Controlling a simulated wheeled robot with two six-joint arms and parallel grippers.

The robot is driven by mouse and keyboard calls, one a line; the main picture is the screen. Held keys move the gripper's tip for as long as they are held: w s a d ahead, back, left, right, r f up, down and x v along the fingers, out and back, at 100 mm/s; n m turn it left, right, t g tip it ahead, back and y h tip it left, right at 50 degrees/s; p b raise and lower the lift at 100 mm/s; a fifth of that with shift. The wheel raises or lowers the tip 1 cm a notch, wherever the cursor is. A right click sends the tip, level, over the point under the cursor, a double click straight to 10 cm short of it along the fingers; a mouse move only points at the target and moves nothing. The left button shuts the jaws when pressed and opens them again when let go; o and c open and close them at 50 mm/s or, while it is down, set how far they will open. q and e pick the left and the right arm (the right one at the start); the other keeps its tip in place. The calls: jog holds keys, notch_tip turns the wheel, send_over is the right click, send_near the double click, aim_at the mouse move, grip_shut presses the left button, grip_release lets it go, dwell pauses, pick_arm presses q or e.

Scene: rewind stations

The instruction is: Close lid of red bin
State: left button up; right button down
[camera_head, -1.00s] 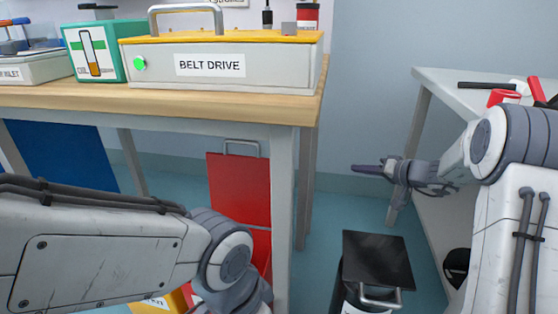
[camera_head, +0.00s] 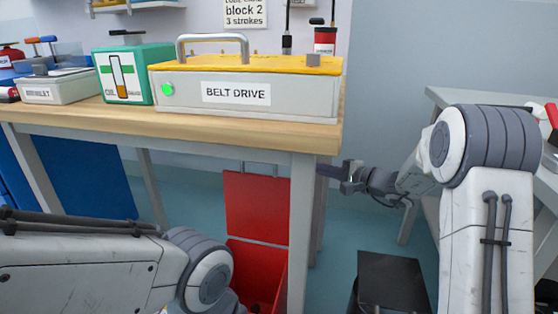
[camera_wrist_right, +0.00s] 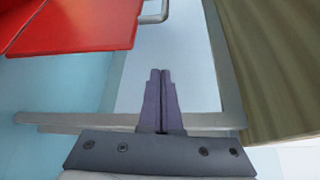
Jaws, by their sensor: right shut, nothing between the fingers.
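The red bin (camera_head: 258,262) stands under the wooden-topped table, partly hidden by a table leg and my left arm. Its red lid (camera_head: 256,207) stands open and upright, with a grey handle at its top edge. In the right wrist view the lid (camera_wrist_right: 85,25) fills the upper left, and its handle (camera_wrist_right: 155,14) is at the top. My right gripper (camera_head: 328,171) is shut and empty, right of the lid and beside the table leg, apart from the lid. Its fingers show in the right wrist view (camera_wrist_right: 160,75).
The grey table leg (camera_head: 301,230) stands between my right gripper and the lid in the head view. A black-lidded bin (camera_head: 392,278) stands on the floor to the right. The belt drive box (camera_head: 245,95) sits on the table (camera_head: 230,128). Blue panels are at left.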

jog(key=b+x, duration=0.3)
jog(key=x, duration=0.7)
pick_arm(q)
jog(key=shift+f+b, duration=0.8)
jog(key=shift+f, duration=1.45)
pick_arm(e)
jog(key=shift+s+a+r, duration=0.2)
jog(key=shift+s+a, duration=0.15)
jog(key=shift+s, duration=0.2)
jog(key=shift+s+a+r, duration=0.25)
jog(key=shift+s+a, duration=0.1)
jog(key=shift+s, duration=0.25)
jog(key=shift+s+a+r, duration=0.2)
jog(key=shift+s+a, duration=0.15)
jog(key=shift+s, duration=0.2)
